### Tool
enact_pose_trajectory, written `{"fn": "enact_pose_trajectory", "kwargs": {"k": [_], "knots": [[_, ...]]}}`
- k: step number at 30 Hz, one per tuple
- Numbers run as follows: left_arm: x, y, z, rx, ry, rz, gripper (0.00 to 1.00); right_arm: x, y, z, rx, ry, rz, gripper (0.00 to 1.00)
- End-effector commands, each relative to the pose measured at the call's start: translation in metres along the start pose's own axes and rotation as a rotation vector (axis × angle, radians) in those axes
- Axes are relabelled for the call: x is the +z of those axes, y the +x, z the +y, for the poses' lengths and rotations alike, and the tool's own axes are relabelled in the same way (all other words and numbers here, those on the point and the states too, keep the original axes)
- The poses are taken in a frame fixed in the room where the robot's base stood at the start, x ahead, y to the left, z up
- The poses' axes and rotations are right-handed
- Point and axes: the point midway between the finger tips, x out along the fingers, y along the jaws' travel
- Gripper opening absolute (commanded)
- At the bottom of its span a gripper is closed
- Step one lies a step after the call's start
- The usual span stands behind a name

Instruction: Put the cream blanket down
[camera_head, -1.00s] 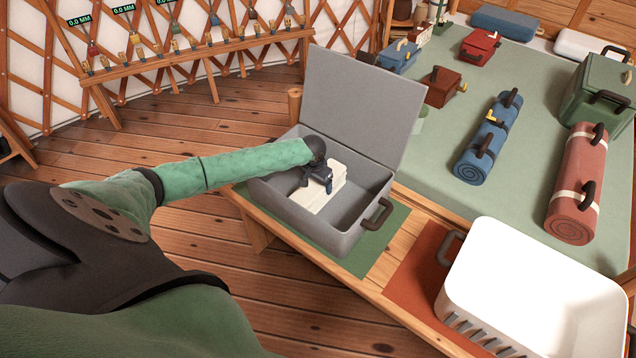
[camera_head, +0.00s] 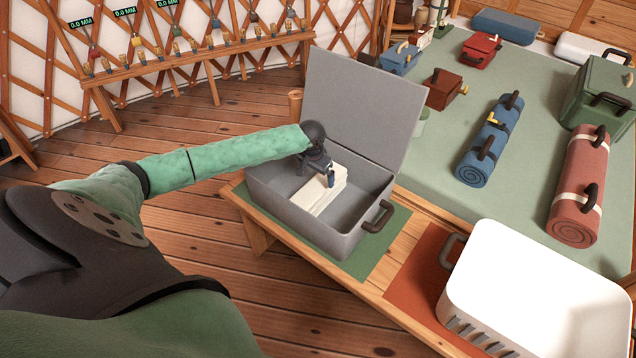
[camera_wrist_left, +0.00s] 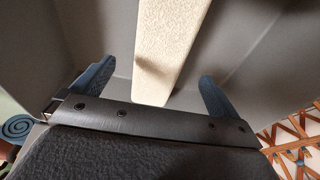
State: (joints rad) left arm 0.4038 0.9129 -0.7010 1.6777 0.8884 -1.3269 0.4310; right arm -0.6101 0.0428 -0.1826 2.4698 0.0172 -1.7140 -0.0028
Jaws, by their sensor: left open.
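The cream blanket (camera_head: 322,192) lies folded on the floor of the open grey box (camera_head: 352,246), along its left part. In the left wrist view the blanket (camera_wrist_left: 170,45) runs away from between my fingers, and the inside of the grey box (camera_wrist_left: 260,55) surrounds it. My left gripper (camera_head: 329,176) is just above the blanket, inside the box opening. Its two fingers (camera_wrist_left: 152,88) are spread wide, apart from the blanket on both sides. My right gripper is not in view.
The box's lid (camera_head: 362,105) stands raised at the back. A white basket (camera_head: 540,270) stands on a red mat (camera_head: 425,272) to the right. Blue (camera_head: 490,140) and red (camera_head: 577,190) rolls and several cases lie on the green surface (camera_head: 520,205) behind.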

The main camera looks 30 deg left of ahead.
Motion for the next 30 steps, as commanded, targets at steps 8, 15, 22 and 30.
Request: {"fn": "enact_pose_trajectory", "kwargs": {"k": [8,15,22,30], "knots": [[-0.001,-0.040,-0.001,0.000,-0.001,0.002,0.99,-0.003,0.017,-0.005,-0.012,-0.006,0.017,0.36],[-0.001,-0.051,0.000,0.001,-0.001,0.001,0.99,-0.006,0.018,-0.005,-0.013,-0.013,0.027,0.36],[-0.001,-0.051,0.000,0.001,-0.001,0.001,0.99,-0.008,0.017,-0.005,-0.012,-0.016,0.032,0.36],[0.000,-0.050,0.000,0.001,0.002,0.001,0.99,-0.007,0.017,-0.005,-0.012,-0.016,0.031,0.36]]}}
